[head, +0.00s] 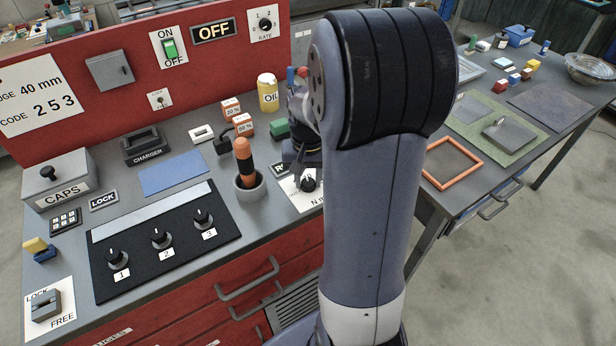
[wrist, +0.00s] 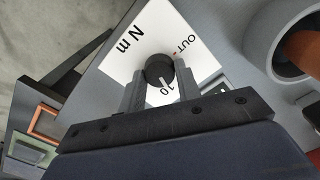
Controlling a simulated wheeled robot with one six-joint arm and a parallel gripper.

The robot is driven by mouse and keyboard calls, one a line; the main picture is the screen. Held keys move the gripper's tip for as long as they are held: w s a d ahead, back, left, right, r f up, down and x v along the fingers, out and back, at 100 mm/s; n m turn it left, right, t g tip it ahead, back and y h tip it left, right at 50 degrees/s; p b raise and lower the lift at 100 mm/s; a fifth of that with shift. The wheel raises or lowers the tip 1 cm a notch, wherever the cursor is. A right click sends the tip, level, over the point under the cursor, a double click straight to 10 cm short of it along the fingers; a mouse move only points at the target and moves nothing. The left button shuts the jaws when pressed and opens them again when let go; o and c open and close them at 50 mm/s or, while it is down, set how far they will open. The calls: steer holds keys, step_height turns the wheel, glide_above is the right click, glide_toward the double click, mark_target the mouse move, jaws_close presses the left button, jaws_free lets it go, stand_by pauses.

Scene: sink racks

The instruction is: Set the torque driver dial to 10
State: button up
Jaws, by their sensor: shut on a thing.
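The torque dial (wrist: 157,66) is a round black knob on a white plate (wrist: 135,48) marked "N m", "OUT" and "10". In the wrist view my gripper (wrist: 160,80) has one finger on each side of the knob and is shut on it. A pale pointer mark on the knob faces the "10" at the lower side. In the head view the dial (head: 308,184) shows just below my gripper, on the plate at the bench's right end. My arm hides part of the plate and the gripper there.
An orange-handled tool (head: 243,160) stands in a grey cup (head: 250,190) left of the dial. A black panel (head: 190,262) with three numbered knobs lies further left. A second table (head: 480,195) is at right.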

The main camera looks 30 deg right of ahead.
mark_target(308, 182)
steer(key=shift+m, duration=1.1)
steer(key=o, duration=1)
steer(key=shift+r, duration=0.1)
step_height(308, 182, up, 11)
steer(key=shift+f, duration=0.15)
step_height(308, 182, down, 11)
steer(key=shift+r, duration=0.1)
